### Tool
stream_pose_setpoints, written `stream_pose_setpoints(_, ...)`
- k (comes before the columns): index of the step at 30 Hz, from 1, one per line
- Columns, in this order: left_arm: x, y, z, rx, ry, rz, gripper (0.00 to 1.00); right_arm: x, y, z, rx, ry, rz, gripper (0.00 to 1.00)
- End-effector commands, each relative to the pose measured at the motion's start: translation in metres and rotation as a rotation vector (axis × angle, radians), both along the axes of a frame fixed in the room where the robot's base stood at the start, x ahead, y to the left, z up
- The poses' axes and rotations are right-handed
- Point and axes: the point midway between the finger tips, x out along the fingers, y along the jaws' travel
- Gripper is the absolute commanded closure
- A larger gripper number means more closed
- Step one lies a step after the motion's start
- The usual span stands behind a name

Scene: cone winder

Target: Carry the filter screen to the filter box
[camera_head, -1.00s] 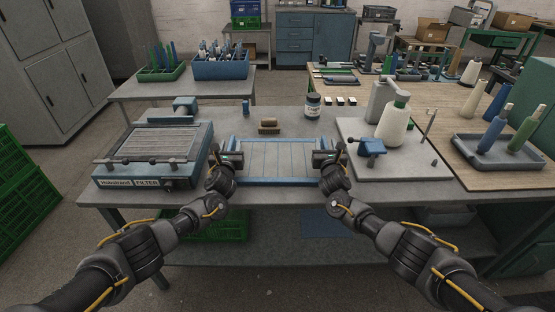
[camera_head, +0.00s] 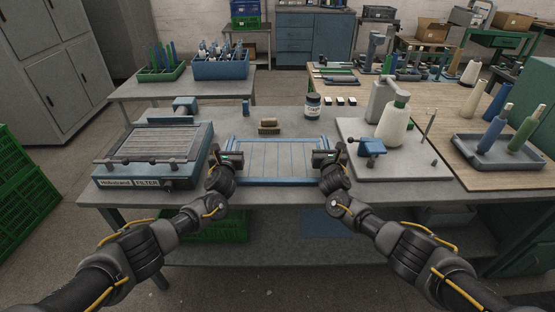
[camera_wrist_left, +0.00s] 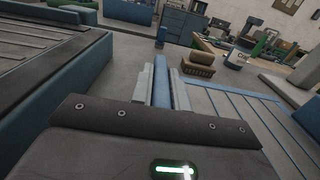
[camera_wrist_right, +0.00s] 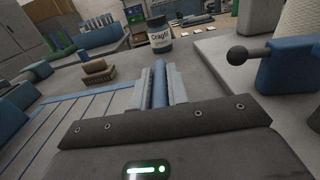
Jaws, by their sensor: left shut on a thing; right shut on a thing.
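The filter screen (camera_head: 278,160) is a flat grey panel with a blue frame, in the middle of the grey table in the head view. My left gripper (camera_head: 232,158) is shut on its left frame bar, which shows between the fingers in the left wrist view (camera_wrist_left: 172,86). My right gripper (camera_head: 322,157) is shut on its right frame bar, seen in the right wrist view (camera_wrist_right: 159,82). The screen looks level; I cannot tell whether it touches the table.
A brush (camera_head: 269,127) and a labelled jar (camera_head: 312,106) stand behind the screen. A grey plate (camera_head: 400,165) with a cone winder and a blue clamp is close on the right. A small blue object (camera_head: 246,107) stands further back. A narrow gap separates box and screen.

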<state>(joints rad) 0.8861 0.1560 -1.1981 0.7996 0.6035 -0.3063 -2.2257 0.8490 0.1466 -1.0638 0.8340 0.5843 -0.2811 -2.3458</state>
Motion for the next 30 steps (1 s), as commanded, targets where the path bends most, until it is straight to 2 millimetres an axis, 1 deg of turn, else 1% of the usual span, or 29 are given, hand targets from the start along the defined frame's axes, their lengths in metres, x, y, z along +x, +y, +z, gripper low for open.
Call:
stream_pose_setpoints(8,0.000,0.000,0.006,-0.001,-0.003,0.000,1.00,0.000,0.000,0.006,0.001,-0.002,0.000,1.00)
stream_pose_setpoints(11,0.000,0.000,0.013,-0.001,-0.003,0.000,1.00,0.000,0.000,0.012,0.001,-0.002,0.000,1.00)
stream_pose_setpoints(22,0.000,0.000,0.048,-0.001,-0.003,0.000,1.00,0.000,0.000,0.047,0.001,-0.002,-0.001,1.00)
stream_pose_setpoints(25,0.000,0.000,0.052,-0.001,-0.003,0.000,1.00,0.000,0.000,0.052,0.000,-0.002,-0.001,1.00)
stream_pose_setpoints(30,0.000,0.000,0.052,-0.001,-0.003,0.000,1.00,0.000,0.000,0.052,0.000,-0.002,-0.001,1.00)
